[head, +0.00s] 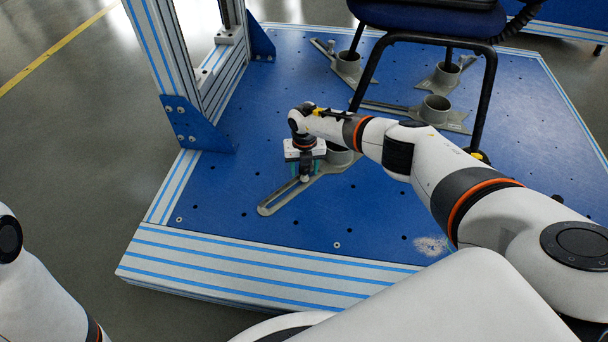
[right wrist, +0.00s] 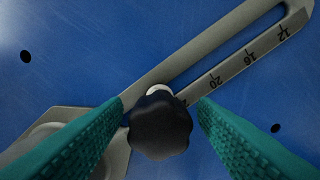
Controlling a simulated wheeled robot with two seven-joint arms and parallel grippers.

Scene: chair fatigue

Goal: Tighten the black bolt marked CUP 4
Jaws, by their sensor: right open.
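In the right wrist view a black lobed knob bolt (right wrist: 160,128) sits on a grey slotted bracket (right wrist: 215,60) with a printed scale. A pale round piece shows at the knob's far edge. My right gripper (right wrist: 162,106) is open, its green fingers on either side of the knob, with a gap visible on each side. In the head view my right gripper (head: 305,172) points down over the slotted bracket (head: 278,203) of the nearest cup (head: 338,156) and hides the knob. No CUP 4 mark is readable. My left gripper is out of view; only part of that arm shows.
A blue platform (head: 215,200) with small holes carries several other cup brackets, including one at the right (head: 435,108). A dark chair (head: 430,22) stands over them. An upright frame (head: 168,60) rises at the left. The platform's front area is clear.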

